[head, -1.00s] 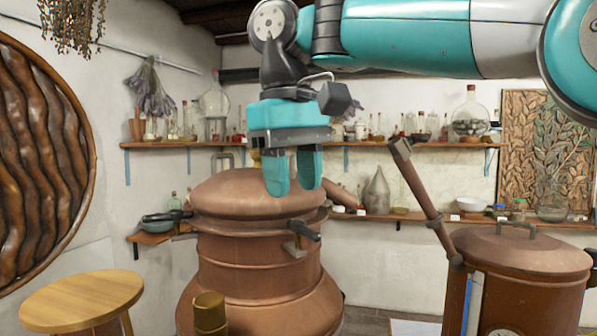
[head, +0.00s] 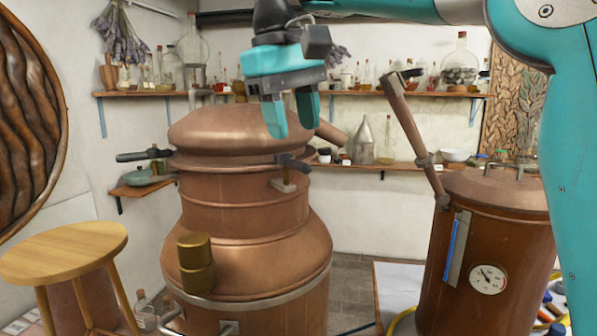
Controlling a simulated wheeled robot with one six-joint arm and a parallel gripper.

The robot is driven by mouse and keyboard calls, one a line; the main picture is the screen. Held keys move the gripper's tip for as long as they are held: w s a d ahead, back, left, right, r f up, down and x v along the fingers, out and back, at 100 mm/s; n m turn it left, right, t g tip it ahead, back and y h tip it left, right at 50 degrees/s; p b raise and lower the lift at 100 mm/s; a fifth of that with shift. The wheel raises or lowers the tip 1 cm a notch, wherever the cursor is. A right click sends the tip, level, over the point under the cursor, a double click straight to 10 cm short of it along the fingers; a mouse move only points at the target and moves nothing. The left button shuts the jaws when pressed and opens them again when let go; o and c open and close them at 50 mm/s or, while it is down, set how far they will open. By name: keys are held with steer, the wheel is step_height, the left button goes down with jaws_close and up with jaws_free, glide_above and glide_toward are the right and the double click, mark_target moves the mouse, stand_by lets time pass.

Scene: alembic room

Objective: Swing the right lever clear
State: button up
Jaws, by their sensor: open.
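The copper still (head: 245,220) stands in the middle of the head view with its domed lid (head: 225,128) on. The right lever (head: 293,162) is a short dark handle at the lid's right front edge, above a pale metal bracket (head: 284,184). The left lever (head: 143,156) is dark and sticks out to the left at the same height. My gripper (head: 291,118) is open and empty, fingers pointing down. In the picture its fingertips are above the right lever, with a visible gap. How far apart they are in depth I cannot tell.
A slanted copper pipe (head: 412,130) rises from a second copper vessel (head: 495,240) with a gauge at the right. A wooden stool (head: 65,252) stands front left. Shelves (head: 400,93) with glassware line the back wall. A brass cylinder (head: 195,263) is at the still's front.

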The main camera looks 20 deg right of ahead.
mark_target(299, 162)
steer(key=f+b, duration=0.1)
steer(key=f, duration=0.1)
steer(key=d+f+b, duration=0.1)
steer(key=f, duration=0.2)
steer(key=shift+f, duration=0.1)
jaws_close()
